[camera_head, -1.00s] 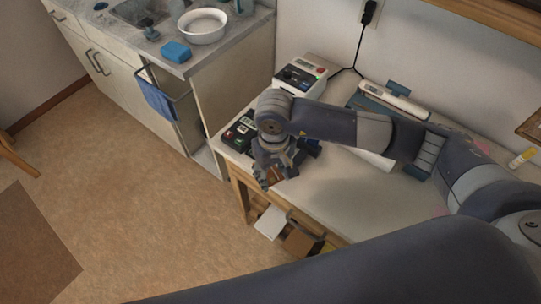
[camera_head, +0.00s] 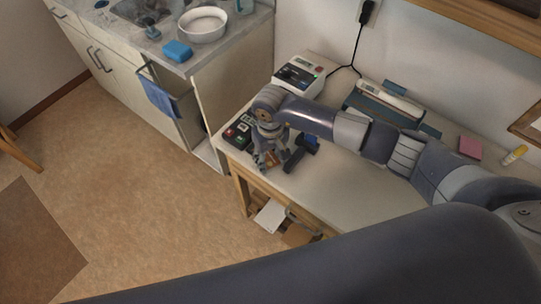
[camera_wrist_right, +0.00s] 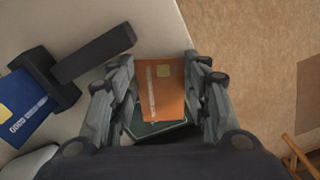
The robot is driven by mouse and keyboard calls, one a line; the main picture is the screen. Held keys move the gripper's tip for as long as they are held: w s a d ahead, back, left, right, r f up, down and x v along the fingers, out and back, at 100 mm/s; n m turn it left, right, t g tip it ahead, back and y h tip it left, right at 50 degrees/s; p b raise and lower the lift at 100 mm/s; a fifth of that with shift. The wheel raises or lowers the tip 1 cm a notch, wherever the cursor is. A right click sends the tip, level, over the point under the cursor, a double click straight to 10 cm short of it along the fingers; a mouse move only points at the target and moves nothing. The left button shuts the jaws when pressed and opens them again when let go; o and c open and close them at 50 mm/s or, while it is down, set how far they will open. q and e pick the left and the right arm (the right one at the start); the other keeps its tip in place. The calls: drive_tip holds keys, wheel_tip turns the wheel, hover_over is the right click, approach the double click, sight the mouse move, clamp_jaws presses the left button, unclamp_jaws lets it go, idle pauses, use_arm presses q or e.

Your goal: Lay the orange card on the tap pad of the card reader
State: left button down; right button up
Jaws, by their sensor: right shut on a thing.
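My right gripper (camera_head: 268,162) is shut on the orange card, low at the table's near left corner. In the right wrist view, the orange card (camera_wrist_right: 162,90) shows between the fingers (camera_wrist_right: 160,88), its gold chip near the far end. A dark green surface (camera_wrist_right: 155,130) shows behind the card's lower end; I cannot tell whether they touch. A black device with coloured keys (camera_head: 238,133), apparently the card reader, is beside the gripper and partly hidden by it. Its tap pad cannot be made out in the head view. My left gripper is out of view.
A black stand (camera_wrist_right: 62,72) with a long bar and a blue card (camera_wrist_right: 25,108) is close beside the gripper. A white machine (camera_head: 298,73) stands behind. A pink pad (camera_head: 470,147) lies at the right. The table's front middle is clear.

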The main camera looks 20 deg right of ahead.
sight(271, 163)
drive_tip(key=shift+f, duration=0.1)
drive_tip(key=shift+f+b, duration=0.1)
drive_tip(key=shift+b, duration=0.2)
drive_tip(key=o, duration=0.4)
drive_tip(key=shift+r+p, duration=0.25)
drive_tip(key=shift+p, duration=0.1)
drive_tip(key=shift+w+r, duration=0.15)
drive_tip(key=shift+r, duration=0.25)
drive_tip(key=shift+r+b, duration=1.3)
drive_tip(key=shift+r, duration=4.3)
